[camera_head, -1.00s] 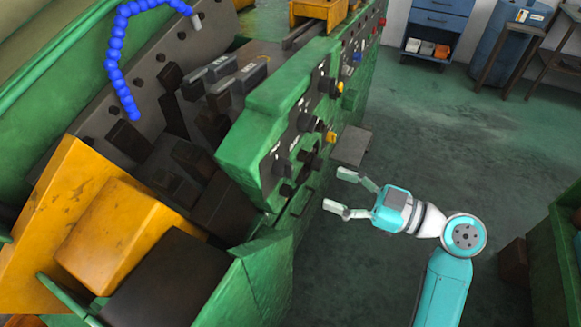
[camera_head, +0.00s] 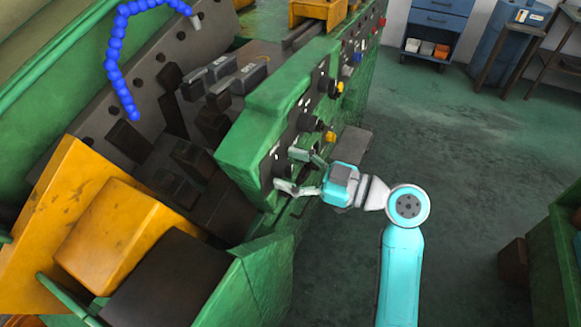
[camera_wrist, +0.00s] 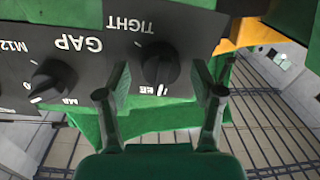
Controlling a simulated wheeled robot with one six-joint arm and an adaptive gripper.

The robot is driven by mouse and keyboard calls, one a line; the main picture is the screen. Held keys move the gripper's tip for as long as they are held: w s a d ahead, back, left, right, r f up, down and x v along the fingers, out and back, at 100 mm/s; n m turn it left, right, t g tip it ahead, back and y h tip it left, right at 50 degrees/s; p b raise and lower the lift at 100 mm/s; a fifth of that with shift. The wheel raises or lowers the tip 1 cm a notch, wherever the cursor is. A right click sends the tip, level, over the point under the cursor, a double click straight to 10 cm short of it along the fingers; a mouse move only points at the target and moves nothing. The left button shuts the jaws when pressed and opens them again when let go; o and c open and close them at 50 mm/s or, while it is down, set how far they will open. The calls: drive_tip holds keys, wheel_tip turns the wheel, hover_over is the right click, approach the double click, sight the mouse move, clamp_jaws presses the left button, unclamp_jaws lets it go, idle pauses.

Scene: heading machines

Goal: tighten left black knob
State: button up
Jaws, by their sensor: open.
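A black knob (camera_wrist: 160,65) sits under upside-down "TIGHT" lettering on the dark panel in the wrist view. My gripper (camera_wrist: 161,82) is open, with one finger on each side of this knob. No firm contact with it can be made out. A second black knob (camera_wrist: 53,78) is left of my fingers, near the "GAP" lettering. In the head view my gripper (camera_head: 286,170) is at the lower near end of the green machine's control panel (camera_head: 300,112). There its fingers partly cover the knobs, so their contact is hidden.
A yellow knob (camera_head: 330,137) and other controls are farther up the panel. A grey plate (camera_head: 351,143) juts out beside the machine, near my wrist. Yellow covers (camera_head: 110,237) are at the left. The floor (camera_head: 455,150) right of the machine is mostly open.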

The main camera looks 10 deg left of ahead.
drive_tip(key=shift+a, duration=0.15)
drive_tip(key=shift+c, duration=0.3)
drive_tip(key=c, duration=1.1)
